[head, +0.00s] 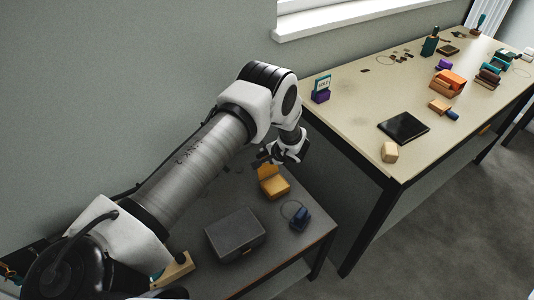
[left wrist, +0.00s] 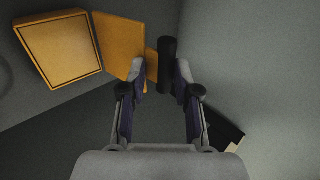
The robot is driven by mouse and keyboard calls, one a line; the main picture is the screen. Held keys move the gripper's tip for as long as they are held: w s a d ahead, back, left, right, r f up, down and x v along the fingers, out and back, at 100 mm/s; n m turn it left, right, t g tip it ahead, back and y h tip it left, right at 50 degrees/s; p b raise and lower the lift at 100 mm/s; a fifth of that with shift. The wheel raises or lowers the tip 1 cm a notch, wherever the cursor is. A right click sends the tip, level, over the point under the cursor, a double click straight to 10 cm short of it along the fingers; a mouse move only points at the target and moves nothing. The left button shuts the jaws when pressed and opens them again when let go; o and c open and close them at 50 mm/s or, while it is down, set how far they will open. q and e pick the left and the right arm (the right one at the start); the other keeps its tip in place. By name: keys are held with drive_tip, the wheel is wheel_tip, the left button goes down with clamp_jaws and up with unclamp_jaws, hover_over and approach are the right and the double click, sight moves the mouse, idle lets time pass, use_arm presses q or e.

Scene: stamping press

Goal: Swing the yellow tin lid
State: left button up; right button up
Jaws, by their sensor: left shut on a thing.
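The yellow tin (head: 276,188) sits on the dark low table, its lid (head: 267,170) raised at the back edge. In the left wrist view the tin (left wrist: 62,48) is at upper left, with the lid (left wrist: 118,42) beside it, swung away from its top. A short yellow tab links the lid to a dark cylindrical handle (left wrist: 167,52). My left gripper (head: 266,161) is at the lid's upper edge. In the wrist view its fingers (left wrist: 162,78) are shut on the handle, one on each side. My right gripper is not in view.
A grey box (head: 236,234) and a blue object (head: 299,216) with a wire loop stand nearer the front of the low table (head: 318,228). The wall is close behind. A pale table (head: 350,105) with many small items stands to the right.

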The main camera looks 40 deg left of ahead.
use_arm(q)
drive_tip(key=shift+s+d+r+p, duration=0.1)
drive_tip(key=shift+s+d+p, duration=0.2)
drive_tip(key=shift+d, duration=0.2)
drive_tip(key=shift+s+d+r+p, duration=0.1)
drive_tip(key=shift+s+d+p, duration=0.15)
drive_tip(key=shift+d, duration=0.2)
clamp_jaws()
drive_tip(key=shift+s+d+f, duration=0.15)
drive_tip(key=shift+s+d, duration=0.2)
drive_tip(key=shift+d, duration=0.3)
drive_tip(key=shift+s+d+f, duration=0.1)
drive_tip(key=shift+s+d, duration=0.2)
drive_tip(key=shift+d, duration=0.3)
drive_tip(key=shift+o, duration=2.1)
unclamp_jaws()
drive_tip(key=shift+d+f, duration=0.1)
drive_tip(key=shift+d, duration=0.05)
drive_tip(key=o, duration=0.5)
drive_tip(key=shift+w+a+f, duration=0.1)
drive_tip(key=shift+w+a, duration=0.1)
drive_tip(key=shift+a, duration=0.05)
